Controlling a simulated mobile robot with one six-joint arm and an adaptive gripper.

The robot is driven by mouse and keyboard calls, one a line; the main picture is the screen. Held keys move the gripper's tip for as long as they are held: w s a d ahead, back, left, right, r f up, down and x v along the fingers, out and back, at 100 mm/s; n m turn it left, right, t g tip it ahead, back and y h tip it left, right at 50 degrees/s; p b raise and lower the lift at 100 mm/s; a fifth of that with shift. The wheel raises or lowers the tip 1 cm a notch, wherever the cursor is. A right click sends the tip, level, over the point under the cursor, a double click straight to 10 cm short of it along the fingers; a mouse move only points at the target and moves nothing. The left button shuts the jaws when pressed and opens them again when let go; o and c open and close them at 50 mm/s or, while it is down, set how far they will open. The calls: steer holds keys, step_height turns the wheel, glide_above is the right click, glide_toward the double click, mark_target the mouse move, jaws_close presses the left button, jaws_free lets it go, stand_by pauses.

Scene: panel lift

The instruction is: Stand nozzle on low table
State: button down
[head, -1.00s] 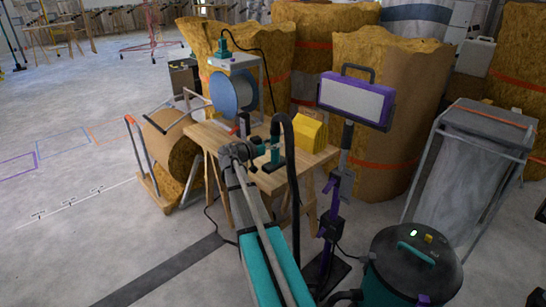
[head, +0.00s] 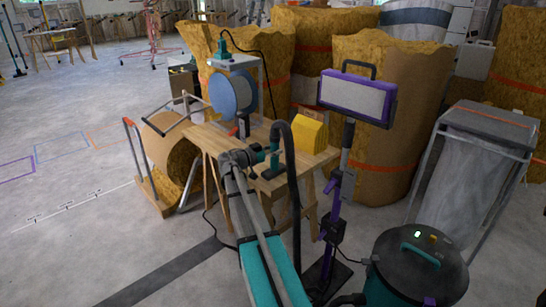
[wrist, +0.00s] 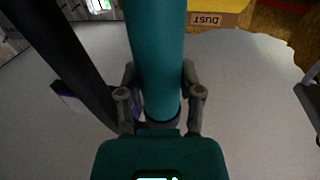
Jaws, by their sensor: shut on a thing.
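The teal nozzle (head: 273,158) is upright in my gripper (head: 258,156), over the front part of the wooden table (head: 208,139). A dark hose loops from its top and hangs down in front of the table. In the wrist view, my gripper (wrist: 161,95) has its two grey fingers on either side of the teal nozzle tube (wrist: 156,45), closed on it. The nozzle's lower end is small in the head view. I cannot tell whether it touches the tabletop.
A yellow box (head: 307,135) stands on the table, right of the nozzle. A blue reel (head: 233,92) stands at its back. A purple-framed lamp (head: 357,97) rises to the right. A dark vacuum (head: 415,265) is at front right. Open floor lies left.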

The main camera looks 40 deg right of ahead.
steer(key=shift+f, duration=0.4)
steer(key=shift+c, duration=1.3)
jaws_free()
steer(key=shift+r, duration=0.1)
steer(key=shift+r, duration=0.15)
steer(key=w+a, duration=0.1)
steer(key=a, duration=1.1)
steer(key=shift+w, duration=0.2)
